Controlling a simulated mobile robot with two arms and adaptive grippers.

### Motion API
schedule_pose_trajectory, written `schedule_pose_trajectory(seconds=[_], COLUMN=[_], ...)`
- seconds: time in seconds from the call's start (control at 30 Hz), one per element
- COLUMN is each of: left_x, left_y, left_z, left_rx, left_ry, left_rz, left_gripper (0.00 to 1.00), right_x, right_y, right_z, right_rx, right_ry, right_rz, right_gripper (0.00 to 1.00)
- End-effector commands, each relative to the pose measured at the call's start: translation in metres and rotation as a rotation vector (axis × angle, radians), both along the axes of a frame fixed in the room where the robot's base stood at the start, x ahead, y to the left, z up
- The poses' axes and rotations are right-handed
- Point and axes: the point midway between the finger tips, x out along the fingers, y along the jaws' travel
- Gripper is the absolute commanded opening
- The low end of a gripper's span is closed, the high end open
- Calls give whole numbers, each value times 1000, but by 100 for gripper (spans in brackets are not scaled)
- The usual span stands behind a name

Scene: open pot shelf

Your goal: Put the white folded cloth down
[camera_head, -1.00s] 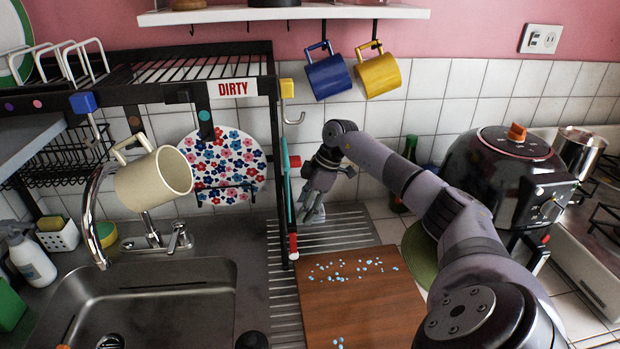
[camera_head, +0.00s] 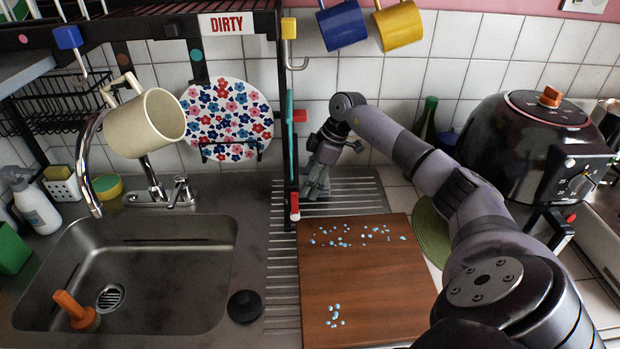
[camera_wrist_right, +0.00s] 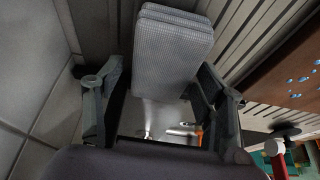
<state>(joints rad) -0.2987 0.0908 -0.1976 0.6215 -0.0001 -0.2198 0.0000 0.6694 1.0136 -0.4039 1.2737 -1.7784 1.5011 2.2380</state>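The white folded cloth shows grey-white in the right wrist view (camera_wrist_right: 172,50), folded into a thick pad. It sits between the two fingers of my right gripper (camera_wrist_right: 163,85), which appear to press on its two sides. In the head view my right gripper (camera_head: 318,172) points down over the ribbed drainboard (camera_head: 350,203), behind the wooden board. The cloth there is a small pale patch, mostly hidden by the fingers. I cannot tell whether it touches the drainboard. My left gripper is not in view.
The wooden board (camera_head: 365,285) with blue bits lies just in front. The rack's post with a red-and-white end (camera_head: 294,205) stands close left of the gripper. A sink (camera_head: 120,275) is further left. A green bottle (camera_head: 427,120) and black cooker (camera_head: 525,150) are right.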

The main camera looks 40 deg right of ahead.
Motion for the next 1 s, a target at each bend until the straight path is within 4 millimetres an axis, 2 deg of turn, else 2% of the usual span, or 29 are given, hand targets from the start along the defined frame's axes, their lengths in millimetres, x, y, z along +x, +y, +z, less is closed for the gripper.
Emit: schedule_pose_trajectory(seconds=[0.37,0.8,1.0], left_x=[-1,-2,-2], left_y=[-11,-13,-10], left_z=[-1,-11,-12], left_rx=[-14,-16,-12], left_ry=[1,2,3], left_rz=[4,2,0], left_gripper=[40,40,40], right_x=[0,-16,-19], right_y=[-1,-20,-22], right_z=[4,62,71], right_rx=[0,-1,1], right_ry=[-3,-4,-2], right_rz=[0,-2,0], right_gripper=[69,69,69])
